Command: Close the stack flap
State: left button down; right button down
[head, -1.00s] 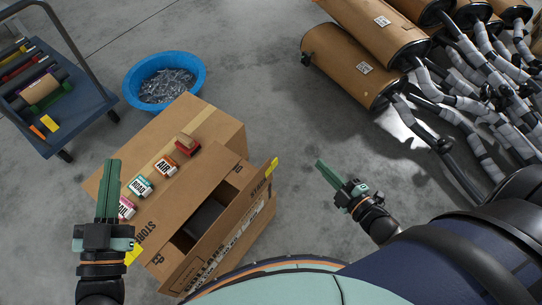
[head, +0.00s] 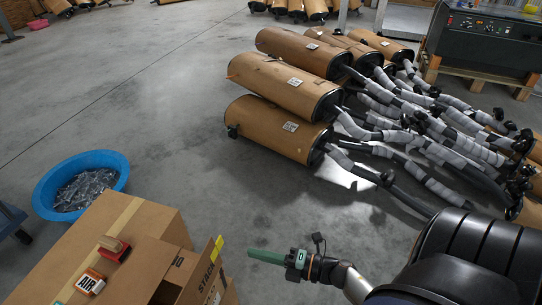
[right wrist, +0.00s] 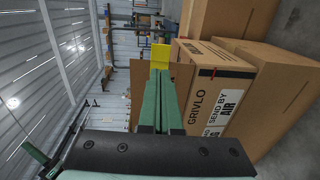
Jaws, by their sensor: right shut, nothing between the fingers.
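The cardboard box stack (head: 150,222) stands at the lower left of the head view. Its open flap (head: 205,280) stands up along the box's right side, with a yellow tab (head: 219,243) on its upper corner. The dark opening beside the flap is partly visible. My right gripper (head: 252,254) is shut and empty, to the right of the flap and apart from it, its fingers pointing left. In the right wrist view its green fingers (right wrist: 160,100) point toward the flap (right wrist: 142,88) and the yellow tab (right wrist: 160,54). My left gripper is out of view.
A red-based stamp (head: 114,247) and a white and orange AIR block (head: 90,282) sit on the box top. A blue basin (head: 82,186) of metal parts stands behind. Wrapped mufflers (head: 280,128) with grey pipes lie at the right. The floor between is clear.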

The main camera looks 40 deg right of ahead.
aim_at(220, 244)
jog(key=b+x, duration=0.1)
jog(key=x, duration=0.6)
jog(key=shift+w+a+f, duration=0.1)
jog(key=shift+w+a, duration=0.1)
jog(key=shift+w, duration=0.15)
